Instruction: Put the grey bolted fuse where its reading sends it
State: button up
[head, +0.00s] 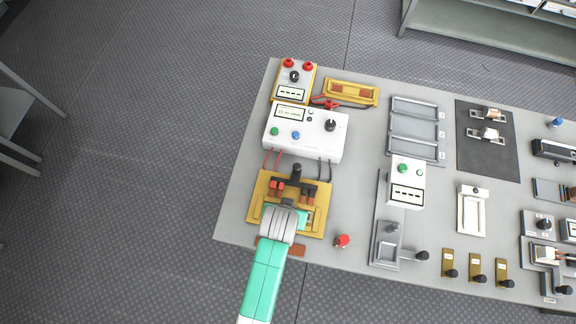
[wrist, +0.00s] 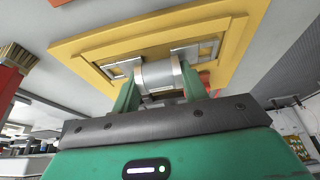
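The grey bolted fuse (wrist: 160,73), a silver cylinder with slotted metal tags at both ends, is between the fingers of my gripper (wrist: 160,88) in the wrist view. The fingers appear closed against its two sides. It is right at the yellow-framed fixture (wrist: 85,50); whether it rests on it I cannot tell. In the head view my gripper (head: 284,212) covers the front of this yellow fixture (head: 257,190) and hides most of the fuse. The white meter (head: 315,150) behind has a lit display (head: 290,114), too small to read.
A black-handled lever (head: 297,172) stands behind my gripper. A red button (head: 342,241) is to its right. Three grey trays (head: 415,126), a dark mat (head: 505,160) with two fuses, and a white-boxed station (head: 407,172) stand further right.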

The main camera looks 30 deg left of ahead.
dwell(0.4)
jog(key=shift+r, duration=0.1)
jog(key=shift+c, duration=0.5)
notch_tip(320, 180, up, 10)
jog(key=p, duration=1)
jog(key=shift+p, duration=0.35)
dwell(0.4)
